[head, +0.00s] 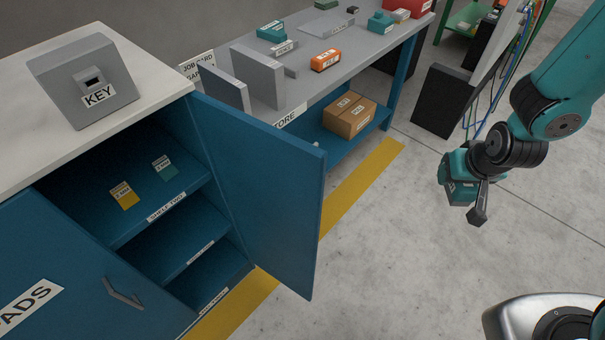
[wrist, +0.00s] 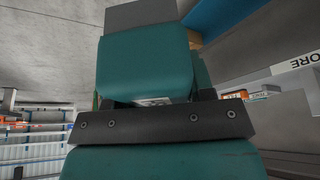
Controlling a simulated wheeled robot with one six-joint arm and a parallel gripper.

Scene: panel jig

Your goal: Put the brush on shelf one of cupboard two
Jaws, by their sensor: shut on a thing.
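My gripper (head: 468,195) hangs at the right of the head view, over open floor and well right of the cupboard. It is shut on a teal thing with a small white label, taken as the brush (head: 460,191); its shape and the label's words are unclear. The wrist view shows a teal body with a pale label edge, partly behind a black plate. The cupboard (head: 192,150) stands at left with its blue right door (head: 265,190) open. Its upper shelf edge (head: 167,207) reads "SHELF TWO"; a lower shelf (head: 185,240) has an unreadable label. No cupboard number is legible.
The open door juts out between my gripper and the shelves. A grey bench (head: 350,65) with several items stands behind. Clear concrete floor (head: 375,250) lies between.

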